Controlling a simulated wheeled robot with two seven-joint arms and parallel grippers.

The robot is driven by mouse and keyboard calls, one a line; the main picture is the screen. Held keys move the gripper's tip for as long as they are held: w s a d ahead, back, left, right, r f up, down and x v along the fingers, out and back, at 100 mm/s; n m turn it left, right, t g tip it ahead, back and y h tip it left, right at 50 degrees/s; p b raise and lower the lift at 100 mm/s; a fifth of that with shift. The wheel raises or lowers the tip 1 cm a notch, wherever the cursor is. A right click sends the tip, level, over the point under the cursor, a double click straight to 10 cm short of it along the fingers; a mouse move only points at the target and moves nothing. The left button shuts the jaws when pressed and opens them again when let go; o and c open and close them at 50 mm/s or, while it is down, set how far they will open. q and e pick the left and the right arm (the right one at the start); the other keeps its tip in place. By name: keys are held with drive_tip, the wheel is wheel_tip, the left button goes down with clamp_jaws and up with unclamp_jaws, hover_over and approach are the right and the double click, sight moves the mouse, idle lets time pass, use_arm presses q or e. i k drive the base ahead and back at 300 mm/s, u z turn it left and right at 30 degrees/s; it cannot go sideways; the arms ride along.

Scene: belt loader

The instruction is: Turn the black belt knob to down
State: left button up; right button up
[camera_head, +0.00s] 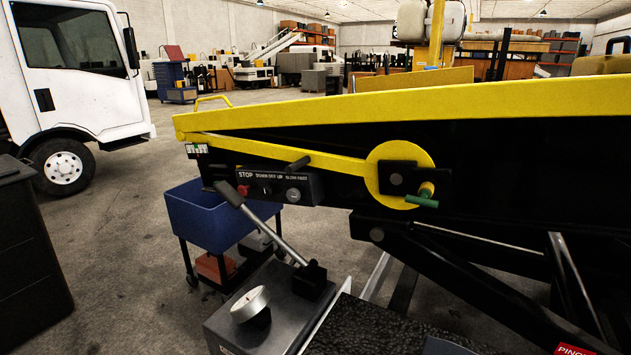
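The control panel (275,186) is a black box on the side of the belt loader, below its yellow rail. It is labelled STOP, DOWN OFF UP and SLOW FAST. The black belt knob (266,190) sits under the DOWN OFF UP label; it is dark and small, and I cannot tell which way it points. A red stop button (243,190) is to its left and a grey speed knob (293,195) to its right. Neither of my grippers can be made out in this view.
A green handle (421,201) is to the right, a blue cart (210,219) behind.

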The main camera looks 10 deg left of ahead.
sight(267, 191)
drive_tip(key=k, duration=0.5)
drive_tip(key=u, duration=1.2)
drive_tip(key=i, duration=0.95)
drive_tip(key=z, duration=1.45)
